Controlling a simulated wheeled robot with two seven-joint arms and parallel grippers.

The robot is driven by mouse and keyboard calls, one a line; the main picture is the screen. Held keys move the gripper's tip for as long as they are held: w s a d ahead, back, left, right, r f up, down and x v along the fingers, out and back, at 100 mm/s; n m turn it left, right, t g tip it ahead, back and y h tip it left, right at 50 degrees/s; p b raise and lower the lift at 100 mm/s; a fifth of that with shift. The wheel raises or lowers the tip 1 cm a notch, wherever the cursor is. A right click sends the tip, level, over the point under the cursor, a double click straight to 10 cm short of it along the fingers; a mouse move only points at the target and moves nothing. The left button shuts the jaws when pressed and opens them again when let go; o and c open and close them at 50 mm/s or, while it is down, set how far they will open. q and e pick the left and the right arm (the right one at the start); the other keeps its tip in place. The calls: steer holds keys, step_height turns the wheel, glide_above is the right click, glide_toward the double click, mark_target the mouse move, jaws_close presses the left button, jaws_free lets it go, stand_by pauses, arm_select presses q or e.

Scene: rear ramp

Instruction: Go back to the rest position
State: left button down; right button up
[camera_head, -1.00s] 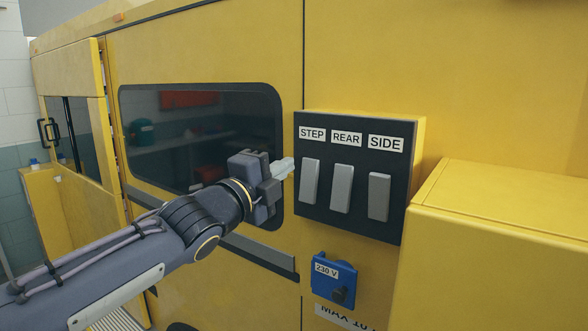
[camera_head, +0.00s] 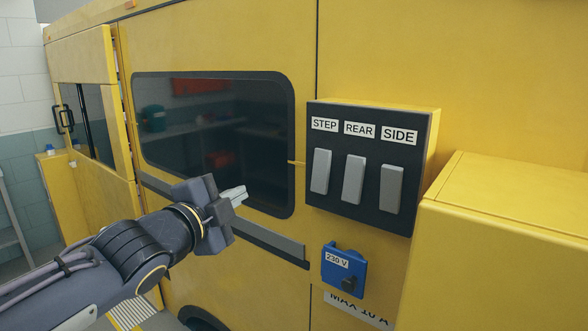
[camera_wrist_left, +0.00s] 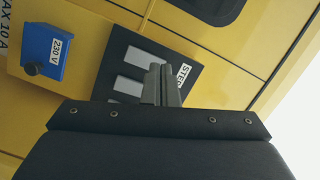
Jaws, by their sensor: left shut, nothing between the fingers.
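My left gripper (camera_head: 236,196) is shut and empty. In the head view it is in front of the yellow vehicle side, below and left of the black switch panel (camera_head: 367,216), apart from it. In the left wrist view its closed fingers (camera_wrist_left: 161,84) show against the panel (camera_wrist_left: 112,68) behind. The panel carries three grey rocker switches under the labels STEP (camera_head: 324,125), REAR (camera_head: 359,129) and SIDE (camera_head: 399,134). My right gripper is not in view.
A blue 230 V socket (camera_head: 343,270) sits below the panel and also shows in the left wrist view (camera_wrist_left: 42,53). A yellow box (camera_head: 510,220) juts out at the right. A dark window (camera_head: 215,135) is behind my arm. A yellow door (camera_head: 85,80) stands at the left.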

arm_select(q)
steer(key=s+a+f+n+g+y, duration=0.2)
steer(key=s+a+f+n+y, duration=0.2)
steer(key=s+a+f+n, duration=0.35)
steer(key=s+a+f+n+g+h, duration=0.1)
steer(key=s+f+n+g, duration=0.7)
steer(key=s+f+n, duration=0.5)
steer(key=s+f, duration=0.7)
steer(key=shift+a+f, duration=0.3)
